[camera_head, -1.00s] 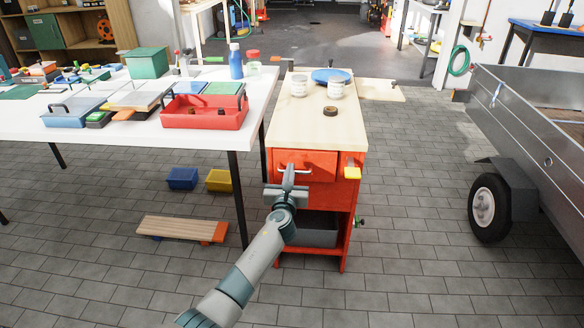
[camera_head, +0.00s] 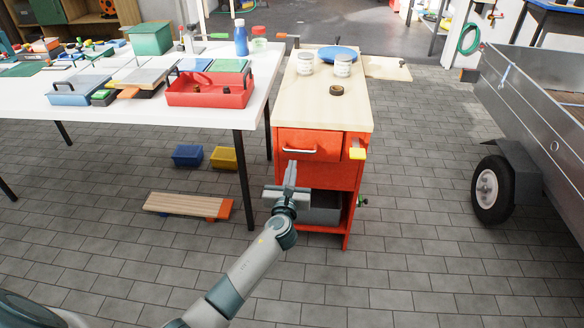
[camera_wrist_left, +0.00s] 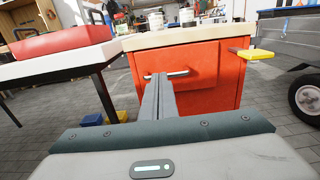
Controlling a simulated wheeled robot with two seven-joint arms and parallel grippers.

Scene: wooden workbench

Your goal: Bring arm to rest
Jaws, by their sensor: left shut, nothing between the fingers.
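My left gripper (camera_head: 291,178) is shut and empty, in front of the orange workbench cabinet (camera_head: 336,178) and below its drawer. In the left wrist view the closed fingers (camera_wrist_left: 158,98) point toward the cabinet's drawer (camera_wrist_left: 190,65). The drawer handle (camera_head: 299,150) shows just above the fingertips in the head view, apart from them. The handle also shows in the left wrist view (camera_wrist_left: 167,74). My left arm (camera_head: 245,270) reaches up from the bottom edge. My right gripper is not in view.
A white table (camera_head: 150,112) with a red tote (camera_head: 210,90) stands left. The wooden top (camera_head: 312,110) holds two jars, a blue plate (camera_head: 337,53) and a dark ring (camera_head: 337,90). A yellow block (camera_head: 357,153) juts from the cabinet. A metal trailer (camera_head: 540,100) stands right. Floor between is clear.

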